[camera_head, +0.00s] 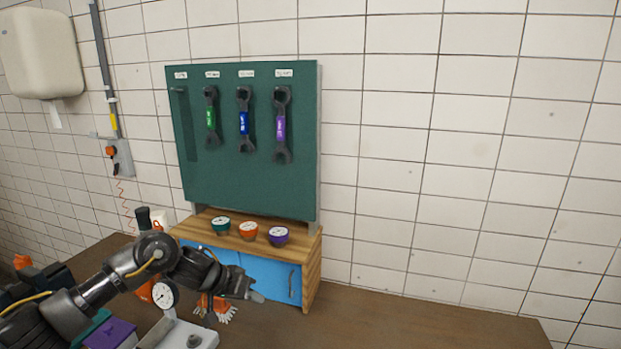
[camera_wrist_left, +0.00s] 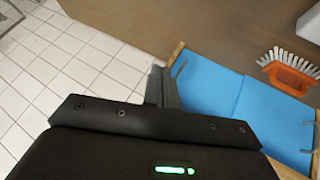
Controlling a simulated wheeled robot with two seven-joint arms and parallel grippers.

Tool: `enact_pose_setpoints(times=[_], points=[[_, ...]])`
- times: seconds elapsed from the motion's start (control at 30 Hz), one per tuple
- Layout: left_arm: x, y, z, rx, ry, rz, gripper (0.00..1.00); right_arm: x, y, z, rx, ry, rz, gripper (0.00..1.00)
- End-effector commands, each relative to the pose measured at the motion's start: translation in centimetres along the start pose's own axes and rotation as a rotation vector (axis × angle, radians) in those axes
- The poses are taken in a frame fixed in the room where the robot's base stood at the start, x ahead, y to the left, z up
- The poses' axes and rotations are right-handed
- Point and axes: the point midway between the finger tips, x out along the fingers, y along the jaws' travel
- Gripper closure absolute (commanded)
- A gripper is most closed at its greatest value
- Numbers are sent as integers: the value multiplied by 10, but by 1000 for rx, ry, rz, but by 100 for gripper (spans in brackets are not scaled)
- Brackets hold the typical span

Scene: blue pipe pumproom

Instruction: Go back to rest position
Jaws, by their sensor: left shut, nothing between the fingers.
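My left arm comes in from the lower left in the head view. Its gripper (camera_head: 254,295) is shut and empty, in front of the blue cabinet doors (camera_head: 268,279) below the wooden shelf. In the left wrist view the shut fingers (camera_wrist_left: 160,84) show beside the blue doors (camera_wrist_left: 212,92), over the tiled wall's edge. I cannot tell whether the fingers touch anything there. My right gripper is not in view.
A green tool board (camera_head: 240,187) with several wrenches stands against the tiled wall. Three gauges sit on the wooden shelf, including an orange one (camera_head: 248,230). An orange brush (camera_wrist_left: 288,72) lies near the doors. The brown worktop (camera_head: 400,325) is clear at right.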

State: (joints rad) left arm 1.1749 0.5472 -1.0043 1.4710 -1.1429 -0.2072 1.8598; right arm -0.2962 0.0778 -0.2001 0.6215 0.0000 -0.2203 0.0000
Motion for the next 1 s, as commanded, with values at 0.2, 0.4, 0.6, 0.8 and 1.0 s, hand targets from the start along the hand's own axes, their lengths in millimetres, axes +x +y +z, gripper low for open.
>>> enact_pose_setpoints(times=[0.2,0.4,0.6,0.8,1.0], points=[[42,32,28,123,80,42,100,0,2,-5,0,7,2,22],[75,69,66,223,213,49,100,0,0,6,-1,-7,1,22],[79,83,124,227,342,-70,100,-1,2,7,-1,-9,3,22],[52,57,212,130,291,-282,100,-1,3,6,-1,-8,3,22],[12,28,310,26,107,-440,100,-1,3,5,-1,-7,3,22]])
